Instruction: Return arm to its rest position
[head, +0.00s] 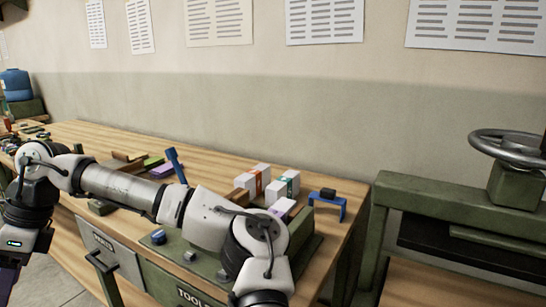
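My arm (122,190) stretches across the lower left of the head view, in front of and partly over the wooden workbench (110,133). One bend of the arm (262,235) is at the bottom middle, and another bend (38,160) is at the left.
On the bench are white boxes with orange and green bands (258,174), a blue stand (328,204), a blue upright tool (176,165) and a purple block (162,171). A green press with a handwheel (510,143) stands right. Papers hang on the wall behind.

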